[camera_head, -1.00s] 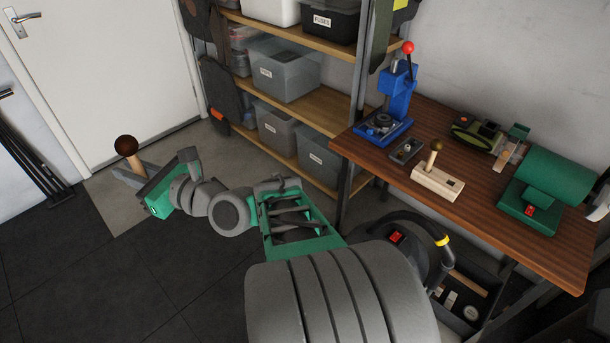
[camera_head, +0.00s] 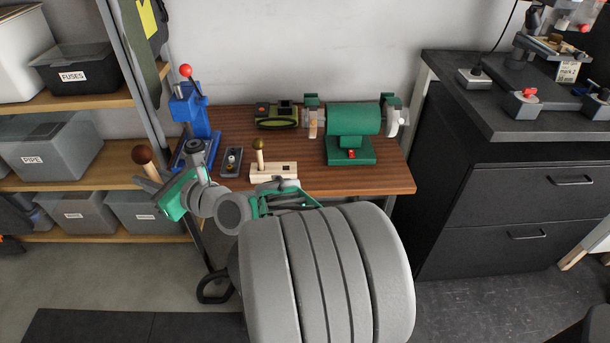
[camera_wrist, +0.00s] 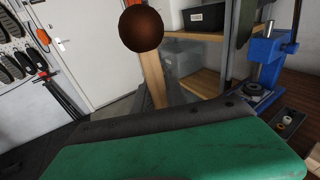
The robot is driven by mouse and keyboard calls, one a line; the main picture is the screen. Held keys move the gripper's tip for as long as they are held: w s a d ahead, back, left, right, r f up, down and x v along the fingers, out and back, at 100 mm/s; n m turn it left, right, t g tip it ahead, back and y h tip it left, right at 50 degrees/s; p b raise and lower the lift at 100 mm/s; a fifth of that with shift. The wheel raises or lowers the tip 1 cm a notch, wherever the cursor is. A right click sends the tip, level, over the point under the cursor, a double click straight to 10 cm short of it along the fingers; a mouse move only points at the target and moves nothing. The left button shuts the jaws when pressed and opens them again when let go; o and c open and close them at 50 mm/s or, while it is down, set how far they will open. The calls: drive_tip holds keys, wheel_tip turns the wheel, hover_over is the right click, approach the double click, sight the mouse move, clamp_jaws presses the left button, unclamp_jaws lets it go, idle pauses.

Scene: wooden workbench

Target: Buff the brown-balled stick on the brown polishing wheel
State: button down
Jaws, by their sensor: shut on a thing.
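My gripper (camera_head: 158,188) is shut on the wooden stick with the brown ball (camera_head: 142,155). The ball points up, and the stick is held clear at the left of the workbench. In the wrist view the brown ball (camera_wrist: 141,28) and its pale stick (camera_wrist: 154,76) stand beyond the green gripper body; the fingertips are mostly hidden. The green polishing machine (camera_head: 352,120) stands on the bench, well to the right of my gripper. A tan-brown wheel (camera_head: 312,124) is on its left side and a white wheel (camera_head: 394,122) on its right.
A wooden block (camera_head: 275,172) with an olive-balled stick (camera_head: 258,156) stands near the bench's front edge. A blue press (camera_head: 196,118), a small dark tray (camera_head: 231,161) and a green sander (camera_head: 278,115) are also there. Shelves (camera_head: 90,102) stand left; a dark cabinet (camera_head: 500,190) stands right.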

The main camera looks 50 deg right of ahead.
drive_tip(key=d+f+m+g+h+p, duration=0.2)
drive_tip(key=d+f+g+h+p, duration=0.25)
drive_tip(key=d, duration=0.65)
drive_tip(key=d+f+m+g+h+p, duration=0.1)
drive_tip(key=d+f+g+h+p, duration=0.4)
drive_tip(key=d, duration=0.7)
drive_tip(key=s+d+f+m+g+y+p, duration=0.1)
drive_tip(key=s+d+f+m+g+p, duration=0.3)
drive_tip(key=s+d, duration=0.5)
drive_tip(key=s+d+f+m+g+y+p, duration=0.1)
drive_tip(key=s+d+f+m+g+p, duration=0.1)
drive_tip(key=s+d+f+g, duration=0.55)
drive_tip(key=shift+w+d+r+t, duration=0.3)
drive_tip(key=shift+w+d+t, duration=0.25)
drive_tip(key=shift+d, duration=0.5)
drive_tip(key=shift+w+d+r+t, duration=0.25)
drive_tip(key=shift+w+d+t, duration=0.25)
drive_tip(key=shift+d, duration=0.6)
drive_tip(key=shift+w+d+r+t, duration=0.35)
drive_tip(key=shift+w+d, duration=0.35)
drive_tip(key=shift+d, duration=0.35)
